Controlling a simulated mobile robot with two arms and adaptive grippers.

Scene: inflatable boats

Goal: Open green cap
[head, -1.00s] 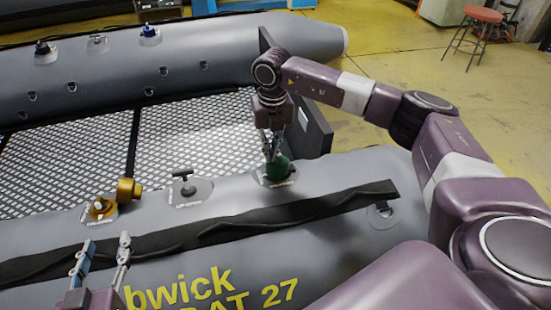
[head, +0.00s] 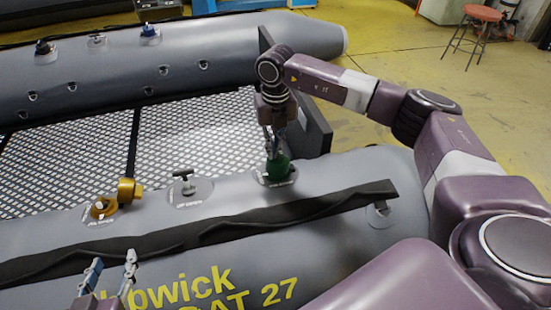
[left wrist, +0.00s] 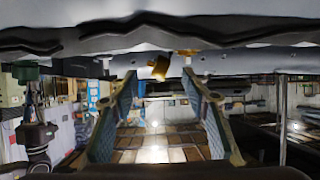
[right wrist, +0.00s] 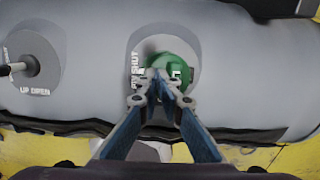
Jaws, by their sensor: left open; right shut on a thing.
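The green cap (head: 278,169) sits on its round valve patch on the near grey tube of the boat. My right gripper (head: 272,153) comes down on it from above. In the right wrist view the green cap (right wrist: 172,68) is between and beyond the fingertips of my right gripper (right wrist: 162,88), which are close together on it. The fingers hide part of the cap and its lettering. My left gripper (head: 112,268) is open and empty near the front of the tube, at lower left. It also shows open in the left wrist view (left wrist: 147,68).
A yellow cap (head: 128,190) hangs open beside its valve on the near tube. A dark strap (head: 220,227) runs along the tube. A red stool (head: 484,14) stands far off.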

